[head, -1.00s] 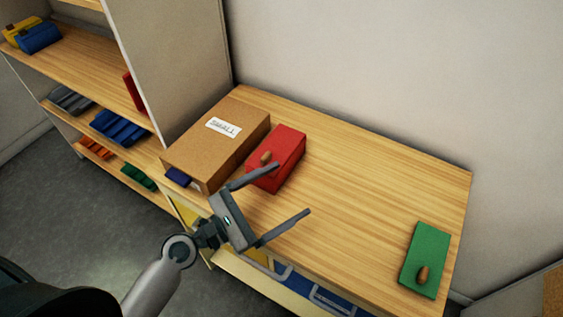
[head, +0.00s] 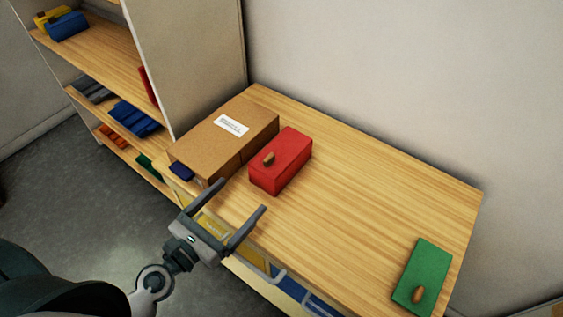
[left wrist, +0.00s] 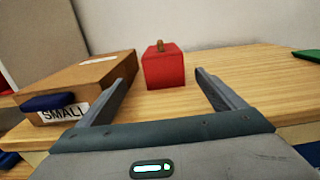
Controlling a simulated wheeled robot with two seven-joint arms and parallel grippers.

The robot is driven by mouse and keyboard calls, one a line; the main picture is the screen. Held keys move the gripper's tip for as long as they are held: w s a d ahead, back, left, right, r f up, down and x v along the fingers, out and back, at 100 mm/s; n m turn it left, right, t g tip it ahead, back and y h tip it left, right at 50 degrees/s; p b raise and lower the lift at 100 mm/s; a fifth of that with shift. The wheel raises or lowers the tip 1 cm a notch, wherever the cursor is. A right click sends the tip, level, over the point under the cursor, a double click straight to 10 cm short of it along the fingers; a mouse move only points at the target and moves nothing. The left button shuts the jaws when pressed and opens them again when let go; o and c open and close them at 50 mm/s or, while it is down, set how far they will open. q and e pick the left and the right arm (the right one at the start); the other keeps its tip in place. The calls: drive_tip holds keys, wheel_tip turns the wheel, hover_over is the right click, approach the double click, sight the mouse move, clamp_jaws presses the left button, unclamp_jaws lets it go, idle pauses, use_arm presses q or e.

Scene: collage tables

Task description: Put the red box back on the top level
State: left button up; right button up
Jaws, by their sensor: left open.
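The red box (head: 281,161) with a small brown knob lies on the wooden tabletop, just right of a cardboard box. In the left wrist view the red box (left wrist: 164,68) is ahead, between the fingers but beyond their tips. My left gripper (head: 245,195) is open and empty at the table's front edge, in front of the red box and apart from it. A shelf unit (head: 90,45) stands at the left; its upper visible level holds a yellow and a blue box. My right gripper is not in view.
The cardboard box (head: 222,140), labelled SMALL, stands close left of the red box, with a dark blue piece (head: 181,171) at its front. A green box (head: 422,275) with a brown knob lies at the table's right end. The tabletop (head: 365,210) between is clear.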

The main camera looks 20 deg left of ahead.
use_arm(q)
drive_tip(key=shift+w+d+r, duration=0.1)
drive_tip(key=shift+w+d, duration=0.05)
drive_tip(key=shift+w, duration=0.15)
drive_tip(key=p, duration=0.3)
approach(282, 155)
drive_tip(key=shift+a+f, duration=0.9)
drive_tip(key=shift+f, duration=0.1)
drive_tip(key=p+x, duration=0.1)
drive_tip(key=x, duration=0.4)
drive_tip(key=shift+w+d+f, duration=0.1)
drive_tip(key=shift+w+f, duration=0.05)
drive_tip(key=shift+f, duration=0.05)
drive_tip(key=shift+w+d+f+p, duration=0.1)
drive_tip(key=shift+w+d+p, duration=0.2)
drive_tip(key=shift+w, duration=0.25)
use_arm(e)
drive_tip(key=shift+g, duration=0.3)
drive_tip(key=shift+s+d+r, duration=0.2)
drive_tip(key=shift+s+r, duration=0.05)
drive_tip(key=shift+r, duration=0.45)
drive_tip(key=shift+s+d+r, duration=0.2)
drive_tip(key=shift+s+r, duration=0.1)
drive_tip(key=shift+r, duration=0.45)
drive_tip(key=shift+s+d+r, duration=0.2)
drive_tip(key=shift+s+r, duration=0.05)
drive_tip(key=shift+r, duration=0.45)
